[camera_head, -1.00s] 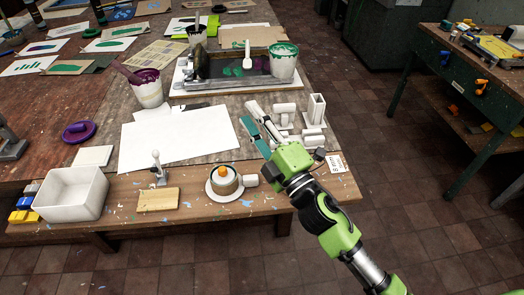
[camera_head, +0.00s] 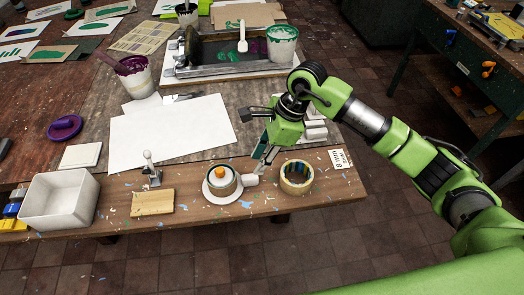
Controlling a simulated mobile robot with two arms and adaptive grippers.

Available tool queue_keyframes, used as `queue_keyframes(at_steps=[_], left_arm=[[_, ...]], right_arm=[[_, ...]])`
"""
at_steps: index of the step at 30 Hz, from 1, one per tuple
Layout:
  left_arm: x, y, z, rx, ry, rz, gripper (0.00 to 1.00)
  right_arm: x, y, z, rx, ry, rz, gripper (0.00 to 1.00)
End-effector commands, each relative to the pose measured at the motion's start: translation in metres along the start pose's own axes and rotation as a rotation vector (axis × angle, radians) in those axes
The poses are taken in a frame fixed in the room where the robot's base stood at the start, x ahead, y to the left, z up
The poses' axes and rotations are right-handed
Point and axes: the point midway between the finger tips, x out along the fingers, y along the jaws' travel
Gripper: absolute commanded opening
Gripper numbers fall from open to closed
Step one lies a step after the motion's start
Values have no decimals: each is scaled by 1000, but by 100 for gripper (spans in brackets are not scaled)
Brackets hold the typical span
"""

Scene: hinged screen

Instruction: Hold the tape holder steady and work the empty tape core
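A white round holder (camera_head: 210,190) stands near the table's front edge, with an orange knob on top and a white stub handle (camera_head: 251,181) on its right side. A tan band, which looks like the tape core (camera_head: 221,187), sits around its middle. A separate tan ring (camera_head: 297,178) with a dark inside lies to its right. My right gripper (camera_head: 263,164) points down just above and right of the stub. Its fingers are small and partly hidden by its body, so I cannot tell their gap or whether they touch the stub. My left gripper is out of view.
A white bin (camera_head: 59,201), a wooden block (camera_head: 152,202) and a small metal stand (camera_head: 151,170) are to the left. White paper (camera_head: 170,138) lies behind. White upright parts (camera_head: 315,128) stand partly behind my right gripper. The front edge is close.

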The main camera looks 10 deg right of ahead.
Motion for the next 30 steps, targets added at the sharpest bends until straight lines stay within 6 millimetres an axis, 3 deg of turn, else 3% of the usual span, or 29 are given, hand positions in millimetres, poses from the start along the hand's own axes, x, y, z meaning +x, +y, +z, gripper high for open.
queue_keyframes(at_steps=[8, 18, 21, 28, 30], left_arm=[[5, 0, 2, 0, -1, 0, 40], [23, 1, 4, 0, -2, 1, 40], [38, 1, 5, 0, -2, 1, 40], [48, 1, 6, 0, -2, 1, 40], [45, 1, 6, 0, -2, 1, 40]], right_arm=[[9, -2, -9, -4, 34, 0, 28], [52, -1, -10, -3, 30, 1, 28], [68, -2, -12, -5, 31, -1, 28], [79, -2, -10, -4, 29, -2, 28], [76, -2, -9, -3, 29, -2, 10]])
